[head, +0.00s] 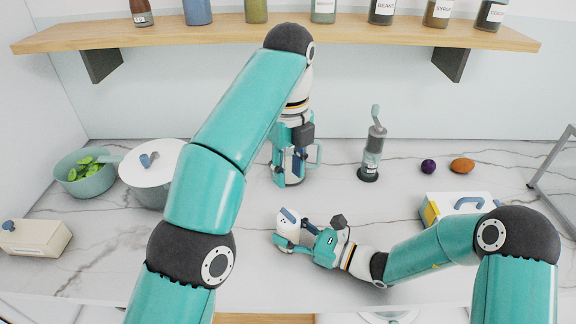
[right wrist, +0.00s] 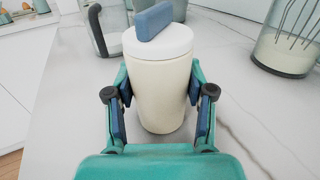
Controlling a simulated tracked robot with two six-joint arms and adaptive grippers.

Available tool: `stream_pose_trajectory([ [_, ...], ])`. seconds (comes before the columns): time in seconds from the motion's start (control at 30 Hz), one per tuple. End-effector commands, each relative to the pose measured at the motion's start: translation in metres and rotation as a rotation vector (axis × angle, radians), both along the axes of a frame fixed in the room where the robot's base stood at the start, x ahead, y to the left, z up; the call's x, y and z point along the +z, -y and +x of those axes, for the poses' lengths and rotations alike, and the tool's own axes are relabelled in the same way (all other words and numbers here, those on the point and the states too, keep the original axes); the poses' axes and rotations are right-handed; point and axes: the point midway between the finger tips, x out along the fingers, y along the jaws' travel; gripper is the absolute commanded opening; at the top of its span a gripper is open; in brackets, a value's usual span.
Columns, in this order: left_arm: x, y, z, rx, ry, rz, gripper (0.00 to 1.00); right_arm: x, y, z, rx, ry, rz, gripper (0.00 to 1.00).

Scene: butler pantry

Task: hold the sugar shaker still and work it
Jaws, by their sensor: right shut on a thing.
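The sugar shaker, as I take it, is a cream cup with a white lid (head: 288,217) and a blue lever on top. It stands at the front middle of the counter. In the right wrist view the shaker (right wrist: 160,90) is between the blue pads of my right gripper (right wrist: 160,115), which is shut on its body; the gripper also shows in the head view (head: 302,240). My left gripper (head: 287,175) points down behind the shaker, apart from it, by a clear vessel with a handle (head: 316,155). Its fingers overlap that vessel, so its opening is unclear.
A white-lidded pot (head: 152,165), a bowl of green pieces (head: 85,178) and a cream box (head: 34,238) are at left. A grey grinder (head: 372,150), a purple ball (head: 428,166), an orange item (head: 462,165) and a blue-handled box (head: 458,207) are at right. A shelf (head: 290,37) holds jars.

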Motion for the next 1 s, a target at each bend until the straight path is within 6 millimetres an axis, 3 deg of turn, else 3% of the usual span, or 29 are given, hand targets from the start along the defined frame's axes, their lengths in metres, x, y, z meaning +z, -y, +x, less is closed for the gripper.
stream_pose_trajectory([
  [0.67,0.0072,-0.0005,-0.0024,0.000,0.000,-0.002,0.34,-0.0007,0.0004,0.0003,-0.002,-0.002,-0.001,0.00],
  [0.7,0.0071,-0.0005,-0.0024,0.000,0.000,-0.002,0.34,-0.0007,0.0004,0.0004,-0.002,-0.002,-0.001,0.59],
  [0.83,0.0071,-0.0005,-0.0024,0.000,0.000,-0.002,0.34,-0.0005,0.0004,0.0003,-0.001,0.000,-0.001,0.80],
  [1.0,0.0071,-0.0005,-0.0024,0.000,0.000,-0.002,0.34,-0.0003,0.0002,0.0002,-0.001,0.000,-0.001,0.83],
])
